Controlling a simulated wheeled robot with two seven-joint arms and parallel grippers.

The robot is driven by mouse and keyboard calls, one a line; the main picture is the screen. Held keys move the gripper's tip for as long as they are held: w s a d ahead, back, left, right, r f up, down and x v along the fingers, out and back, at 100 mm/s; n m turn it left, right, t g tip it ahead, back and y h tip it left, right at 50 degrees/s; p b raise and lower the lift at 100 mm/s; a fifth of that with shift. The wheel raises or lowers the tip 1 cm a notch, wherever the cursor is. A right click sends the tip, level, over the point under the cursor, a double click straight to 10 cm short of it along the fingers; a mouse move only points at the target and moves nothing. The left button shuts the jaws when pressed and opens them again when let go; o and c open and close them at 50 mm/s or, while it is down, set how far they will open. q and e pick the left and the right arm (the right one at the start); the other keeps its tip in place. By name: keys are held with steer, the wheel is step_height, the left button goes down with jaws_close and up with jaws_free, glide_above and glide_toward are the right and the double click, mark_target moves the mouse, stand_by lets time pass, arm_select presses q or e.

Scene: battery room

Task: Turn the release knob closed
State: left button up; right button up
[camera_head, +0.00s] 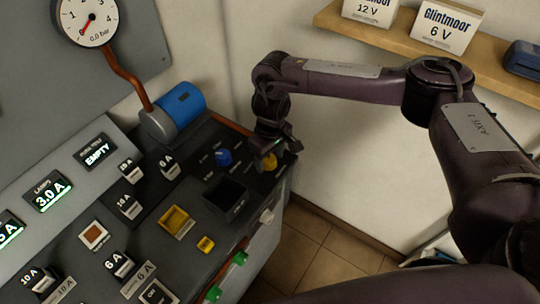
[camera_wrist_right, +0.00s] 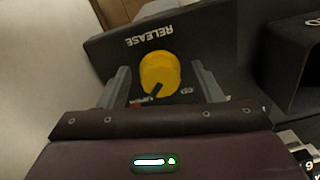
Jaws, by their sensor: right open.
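The release knob (camera_head: 269,161) is a round yellow knob at the far right corner of the dark console. In the right wrist view the yellow knob (camera_wrist_right: 160,74) sits under the word RELEASE, with a dark pointer mark toward its lower left. My right gripper (camera_head: 272,150) is over the knob and partly covers it in the head view. In the wrist view its two fingers (camera_wrist_right: 163,84) stand apart on either side of the knob, with gaps showing. The small markings by the knob are partly hidden by the gripper. My left gripper is not in view.
A blue knob (camera_head: 223,157) and a dark square bin (camera_head: 226,195) are close to the release knob. A blue cylinder (camera_head: 181,103) and gauge (camera_head: 87,20) stand behind. A shelf (camera_head: 385,42) with boxes is on the wall. Floor shows right of the console.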

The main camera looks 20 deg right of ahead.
steer(key=c, duration=1)
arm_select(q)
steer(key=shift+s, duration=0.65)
arm_select(e)
steer(key=shift+n, duration=0.3)
steer(key=n, duration=0.3)
steer(key=shift+w+n, duration=0.1)
steer(key=shift+n, duration=0.2)
steer(key=n, duration=0.4)
steer(key=shift+w+n+p, duration=0.1)
steer(key=shift+n+p, duration=0.2)
steer(key=n, duration=0.4)
steer(key=shift+w+n, duration=0.1)
steer(key=shift+n, duration=0.2)
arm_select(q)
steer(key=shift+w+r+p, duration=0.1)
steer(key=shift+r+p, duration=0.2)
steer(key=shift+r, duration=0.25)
arm_select(e)
steer(key=shift+w+r+n+h, duration=0.1)
steer(key=shift+n+h, duration=0.2)
steer(key=shift+n, duration=1.9)
